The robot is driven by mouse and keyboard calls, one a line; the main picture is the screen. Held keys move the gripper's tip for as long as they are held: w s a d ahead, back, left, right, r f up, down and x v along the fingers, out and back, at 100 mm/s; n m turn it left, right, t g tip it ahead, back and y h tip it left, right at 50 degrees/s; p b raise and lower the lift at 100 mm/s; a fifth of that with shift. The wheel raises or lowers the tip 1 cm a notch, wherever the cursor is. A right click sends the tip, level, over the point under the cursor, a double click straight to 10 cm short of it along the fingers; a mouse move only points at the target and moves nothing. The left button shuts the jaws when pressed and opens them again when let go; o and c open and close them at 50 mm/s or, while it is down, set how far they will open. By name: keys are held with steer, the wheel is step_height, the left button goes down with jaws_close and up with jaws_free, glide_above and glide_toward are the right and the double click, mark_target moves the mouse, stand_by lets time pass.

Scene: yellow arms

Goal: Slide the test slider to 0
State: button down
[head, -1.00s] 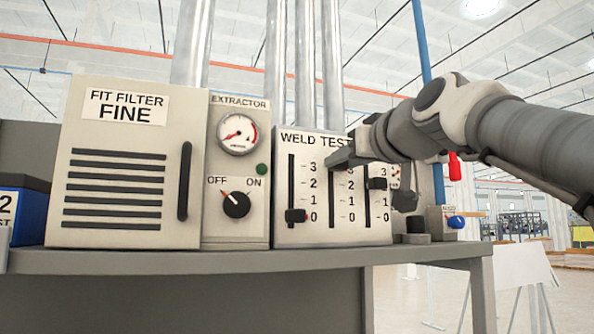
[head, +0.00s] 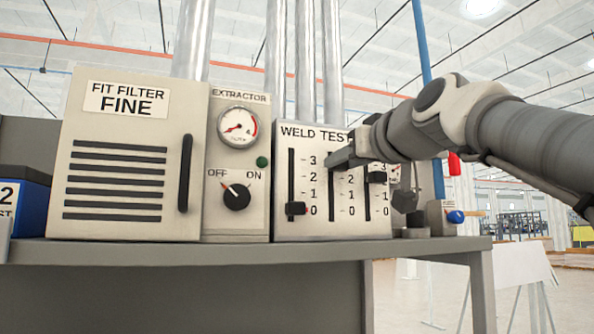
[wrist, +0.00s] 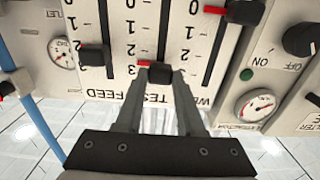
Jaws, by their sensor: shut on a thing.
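The WELD TEST FEED panel (head: 283,224) has three vertical slots with scales from 3 at the top to 0 at the bottom. The wrist view shows it upside down. The test slider's dark knob (wrist: 160,73) is in the middle slot, level with about 3. My gripper (wrist: 159,75) is shut on this knob, one finger at each side. In the head view my gripper (head: 338,158) hides the knob and the upper middle slot. The weld slider (head: 296,208) is at 0. The feed slider (wrist: 95,57) sits between 2 and 3.
The extractor panel (head: 238,170) with gauge and OFF/ON knob and the filter box (head: 128,190) stand to the left. All stand on a grey bench (head: 250,252). A small box with a blue knob (head: 456,217) is at the right. The slot below the test knob is clear.

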step_height(320, 180, down, 8)
steer(key=b, duration=0.7)
steer(key=shift+f, duration=0.1)
steer(key=shift+w+f, duration=0.1)
steer(key=shift+f, duration=0.1)
steer(key=c, duration=0.5)
jaws_free()
steer(key=b+v, duration=0.2)
steer(key=v, duration=1.5)
steer(key=shift+s+r, duration=0.25)
steer(key=shift+s, duration=0.05)
